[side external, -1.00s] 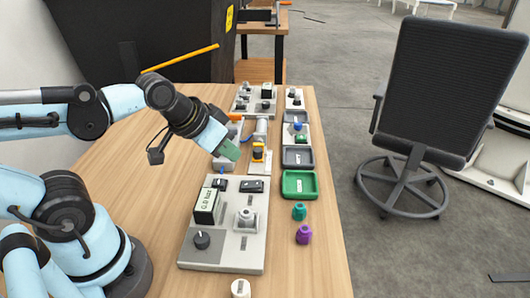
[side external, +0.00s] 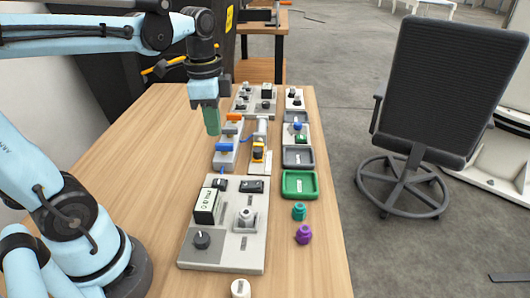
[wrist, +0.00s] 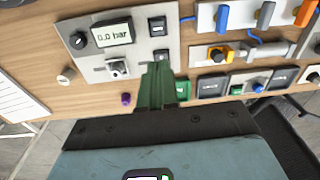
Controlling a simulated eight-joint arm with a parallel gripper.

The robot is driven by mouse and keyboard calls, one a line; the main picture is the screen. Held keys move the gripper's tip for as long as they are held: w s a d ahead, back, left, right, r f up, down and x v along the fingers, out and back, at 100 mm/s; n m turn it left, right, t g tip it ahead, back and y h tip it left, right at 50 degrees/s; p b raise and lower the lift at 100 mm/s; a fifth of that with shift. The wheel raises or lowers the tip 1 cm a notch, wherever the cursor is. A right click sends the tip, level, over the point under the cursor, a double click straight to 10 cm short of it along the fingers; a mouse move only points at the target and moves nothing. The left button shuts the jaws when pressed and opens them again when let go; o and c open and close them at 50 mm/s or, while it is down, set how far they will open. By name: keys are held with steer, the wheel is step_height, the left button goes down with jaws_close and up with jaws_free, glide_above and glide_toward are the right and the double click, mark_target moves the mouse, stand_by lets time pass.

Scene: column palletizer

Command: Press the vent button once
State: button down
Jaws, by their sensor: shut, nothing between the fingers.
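The grey control panel (side external: 226,257) lies on the near part of the table. It has a gauge display (wrist: 111,33) reading 0.0 bar, a black knob (side external: 202,240), a metal fitting (side external: 246,217) and two dark controls. One dark control (wrist: 157,25) is at the panel's upper right in the wrist view; the other (wrist: 161,57) is below it, partly behind my fingers. I cannot read which one is the vent button. My gripper (side external: 212,130) has green fingers, shut and empty, pointing down. It hangs above the table beyond the panel, left of the lever block, apart from all controls.
The lever block (side external: 226,157) with orange and blue handles stands beyond the panel. A yellow-and-black device (side external: 258,152) is beside it.

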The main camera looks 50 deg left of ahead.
mark_target(220, 181)
steer(key=shift+a+r+m+g, duration=0.15)
steer(key=shift+a+m+g, duration=0.15)
steer(key=shift+m, duration=0.1)
step_height(220, 181, down, 14)
stand_by(1.0)
steer(key=shift+f, duration=1.05)
steer(key=shift+r, duration=0.1)
step_height(220, 181, up, 14)
stand_by(0.6)
steer(key=shift+d, duration=0.1)
stand_by(0.5)
